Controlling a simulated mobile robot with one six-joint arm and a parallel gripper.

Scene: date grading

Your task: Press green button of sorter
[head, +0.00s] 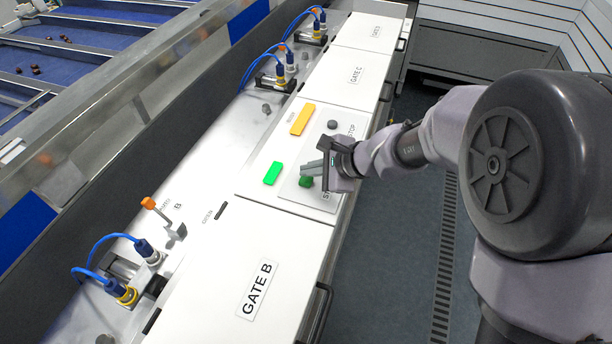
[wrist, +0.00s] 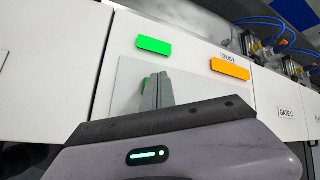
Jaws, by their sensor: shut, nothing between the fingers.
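The sorter's round green button (head: 306,181) sits on a light grey panel (head: 322,199) on the white sorter top. The label beside it is partly hidden by my gripper. My gripper (head: 309,168) is shut and empty, its fingertips right at the button. I cannot tell whether they touch it. In the wrist view the shut fingers (wrist: 157,88) cover most of the button, and a sliver of green (wrist: 146,84) shows at their left. A green rectangular plate (head: 272,173) lies left of the panel; it also shows in the wrist view (wrist: 154,46).
A dark round button (head: 332,124) by the STOP label is farther along the panel. A yellow-orange BUSY plate (head: 302,119) is beside it. The Gate B cover (head: 236,284) and Gate C cover (head: 345,70) flank the panel. Blue-cabled fittings (head: 150,252) stand along the left.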

